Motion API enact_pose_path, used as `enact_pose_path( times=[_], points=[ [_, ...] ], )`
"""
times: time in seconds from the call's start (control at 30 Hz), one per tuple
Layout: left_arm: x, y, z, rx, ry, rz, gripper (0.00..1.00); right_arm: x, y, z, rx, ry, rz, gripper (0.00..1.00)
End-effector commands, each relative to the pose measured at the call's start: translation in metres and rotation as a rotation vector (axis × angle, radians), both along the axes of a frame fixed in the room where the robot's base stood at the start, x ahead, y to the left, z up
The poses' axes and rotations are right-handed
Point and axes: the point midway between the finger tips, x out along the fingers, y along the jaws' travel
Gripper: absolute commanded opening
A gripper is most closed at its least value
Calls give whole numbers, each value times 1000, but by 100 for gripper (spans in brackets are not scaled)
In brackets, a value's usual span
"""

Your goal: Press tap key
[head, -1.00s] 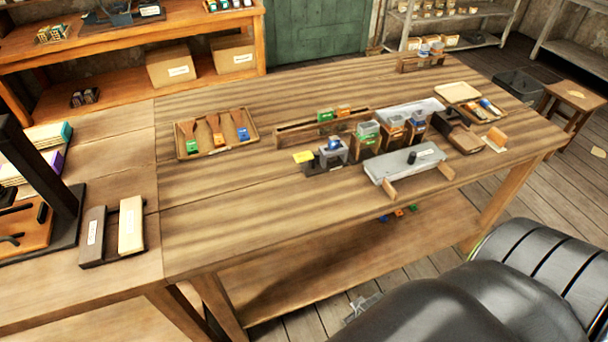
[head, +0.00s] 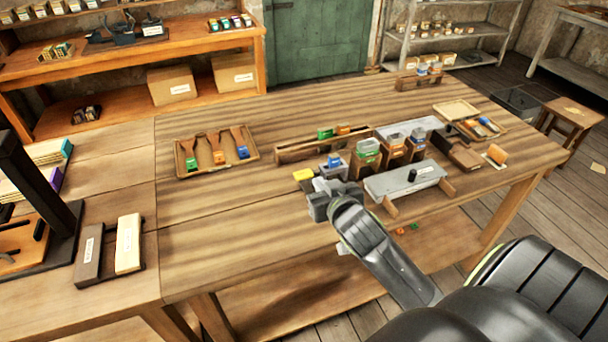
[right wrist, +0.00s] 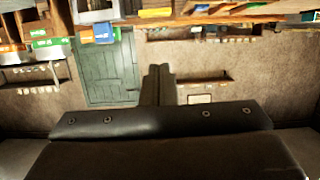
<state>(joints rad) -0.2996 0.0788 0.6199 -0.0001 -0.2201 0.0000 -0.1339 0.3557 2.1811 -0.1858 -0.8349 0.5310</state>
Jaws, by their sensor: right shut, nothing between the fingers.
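No part can be read for certain as the tap key. My right gripper (head: 318,193) is shut and empty, in front of the yellow piece and the blue-topped block, partly covering that block's base. Whether it touches anything cannot be told. The right gripper's shut fingers (right wrist: 158,85) point up the right wrist view. My left gripper is out of view.
Wooden holders with coloured stamps (head: 367,158) stand behind the slab. A tray of three brushes or scoops (head: 250,158) lies to the left, with bare tabletop (head: 240,225) in front. A dark wooden block (head: 457,151) stands to the right.

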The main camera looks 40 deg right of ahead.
Motion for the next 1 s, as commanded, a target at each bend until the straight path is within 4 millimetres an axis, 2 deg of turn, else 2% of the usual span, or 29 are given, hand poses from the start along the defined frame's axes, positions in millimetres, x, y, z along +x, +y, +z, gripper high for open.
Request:
enact_pose_path(
  times=[0.13, 0.57, 1.0],
  points=[
    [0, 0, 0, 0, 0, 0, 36, 8, 0, 8, 2, -38, 7, 0],
    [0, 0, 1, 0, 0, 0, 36, 14, -2, 7, 3, -36, 7, 0],
    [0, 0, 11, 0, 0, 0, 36, 75, -17, -8, 3, -35, 6, 0]
  ],
)
